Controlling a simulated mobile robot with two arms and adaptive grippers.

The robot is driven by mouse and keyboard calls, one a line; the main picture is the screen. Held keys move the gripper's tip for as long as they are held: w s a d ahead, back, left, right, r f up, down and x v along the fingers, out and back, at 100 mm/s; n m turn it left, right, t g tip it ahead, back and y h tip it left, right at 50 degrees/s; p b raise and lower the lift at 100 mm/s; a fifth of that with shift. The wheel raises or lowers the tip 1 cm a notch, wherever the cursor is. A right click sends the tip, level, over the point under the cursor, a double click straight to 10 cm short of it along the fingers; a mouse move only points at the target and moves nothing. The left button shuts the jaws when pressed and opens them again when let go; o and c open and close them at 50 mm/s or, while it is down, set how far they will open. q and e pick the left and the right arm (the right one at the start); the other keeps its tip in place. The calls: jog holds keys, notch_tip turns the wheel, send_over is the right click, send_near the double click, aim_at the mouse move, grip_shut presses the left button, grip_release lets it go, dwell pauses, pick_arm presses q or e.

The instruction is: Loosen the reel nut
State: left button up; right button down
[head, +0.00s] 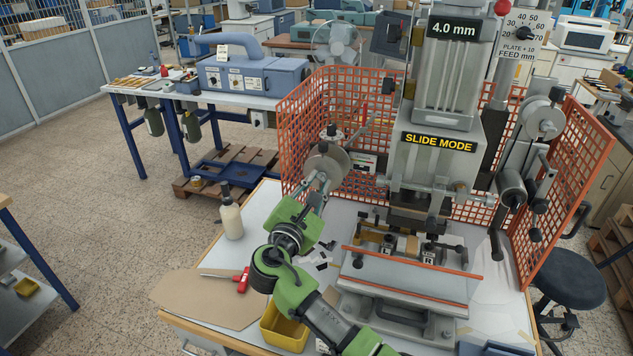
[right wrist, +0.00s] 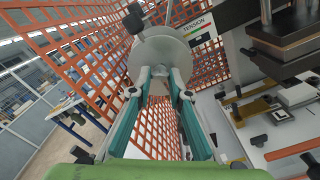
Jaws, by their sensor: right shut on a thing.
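The foil reel is a grey round disc (head: 326,163) on the left side of the stamping press, inside the orange mesh guard. It fills the upper middle of the right wrist view (right wrist: 165,48). My right gripper (head: 321,180) reaches up to the front of the reel from below. In the right wrist view its fingertips (right wrist: 160,78) are closed on the small grey reel nut (right wrist: 158,88) at the reel's front, and they hide much of it. A black knob (right wrist: 133,20) stands at the reel's upper left. My left gripper is not in view.
The orange mesh guard (head: 298,125) stands close behind and left of the reel. The press bed (head: 410,272) is to the right.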

jog(key=shift+n, duration=0.5)
jog(key=c, duration=1.9)
grip_release()
jog(key=shift+r, duration=0.1)
notch_tip(320, 180, up, 10)
jog(key=shift+f, duration=0.2)
